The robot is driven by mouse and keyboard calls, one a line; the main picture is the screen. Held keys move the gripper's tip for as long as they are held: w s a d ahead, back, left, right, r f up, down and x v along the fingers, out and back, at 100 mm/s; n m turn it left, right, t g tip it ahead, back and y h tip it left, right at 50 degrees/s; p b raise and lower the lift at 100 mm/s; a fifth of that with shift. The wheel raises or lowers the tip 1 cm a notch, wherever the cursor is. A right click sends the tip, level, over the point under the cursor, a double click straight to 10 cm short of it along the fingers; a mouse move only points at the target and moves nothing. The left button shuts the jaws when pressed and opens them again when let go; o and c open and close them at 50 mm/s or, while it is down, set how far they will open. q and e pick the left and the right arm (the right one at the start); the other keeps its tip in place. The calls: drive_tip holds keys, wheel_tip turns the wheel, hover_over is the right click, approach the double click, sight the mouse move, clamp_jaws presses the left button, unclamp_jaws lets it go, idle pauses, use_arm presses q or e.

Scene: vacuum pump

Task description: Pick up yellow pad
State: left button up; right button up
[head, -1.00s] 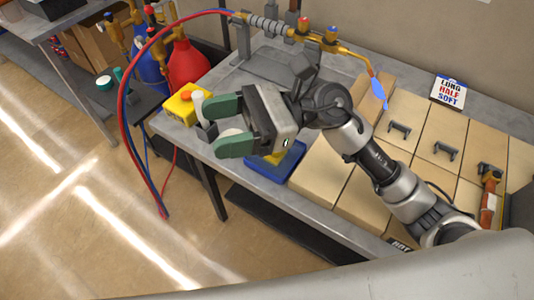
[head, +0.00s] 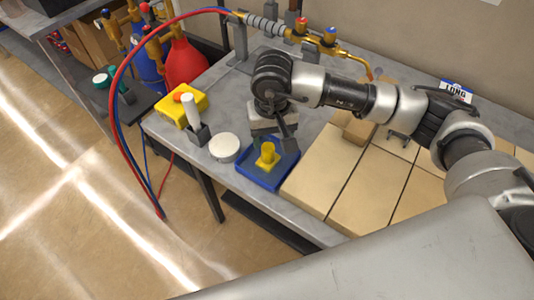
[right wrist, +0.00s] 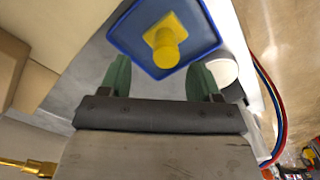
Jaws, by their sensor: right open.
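The yellow pad (head: 267,155), a flat piece with a round knob on top, sits in a blue tray (head: 249,178) on the grey table. In the right wrist view, the pad (right wrist: 164,42) lies ahead of the fingers, inside the blue tray (right wrist: 132,62). My right gripper (head: 257,141) points down just behind the tray, above the table. Its two green fingers (right wrist: 160,78) are spread apart with nothing between them, and the pad is beyond their tips. My left gripper is not in view.
A white round puck (head: 224,148), a dark holder with a white cylinder (head: 190,108) and a yellow box (head: 184,104) stand left of the tray. Tan blocks (head: 330,170) fill the right side. Red and blue hoses (head: 118,105) hang over the left table edge.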

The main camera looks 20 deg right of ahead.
sight(268, 147)
drive_tip(key=f+p, duration=0.1)
drive_tip(key=f, duration=0.2)
drive_tip(key=f+p, duration=0.1)
drive_tip(key=f, duration=0.1)
drive_tip(key=shift+w+a+f+p, duration=0.15)
drive_tip(key=shift+a+f+p, duration=0.15)
drive_tip(key=shift+a, duration=0.05)
drive_tip(key=shift+f, duration=0.15)
drive_tip(key=c, duration=1)
